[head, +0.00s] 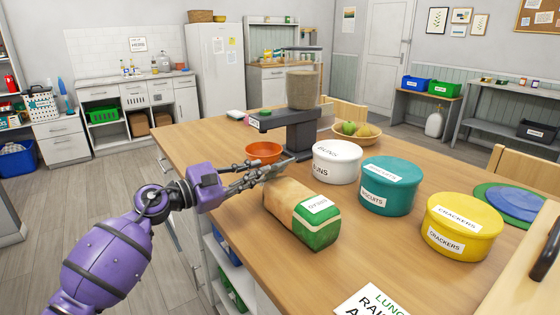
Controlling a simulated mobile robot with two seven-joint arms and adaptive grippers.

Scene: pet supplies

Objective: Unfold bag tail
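A bread bag (290,203) lies on the wooden table, tan along its length with a green and white near end and a white label that reads upside down. Its far end is by my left gripper (275,169), which reaches in from the left over the table. The gripper's fingers are just above or at that far end, and I cannot tell whether they touch it. The bag's tail does not show clearly; the fingers cover that area. The fingers look close together, but their gap is not clear. My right gripper is not in view.
An orange bowl (263,152) and a dark scale-like stand (298,130) are just behind the gripper. White (337,162), teal (389,186) and yellow (462,227) tins stand right of the bag. A printed sheet (370,302) lies at the front. Bare tabletop lies between bag and sheet.

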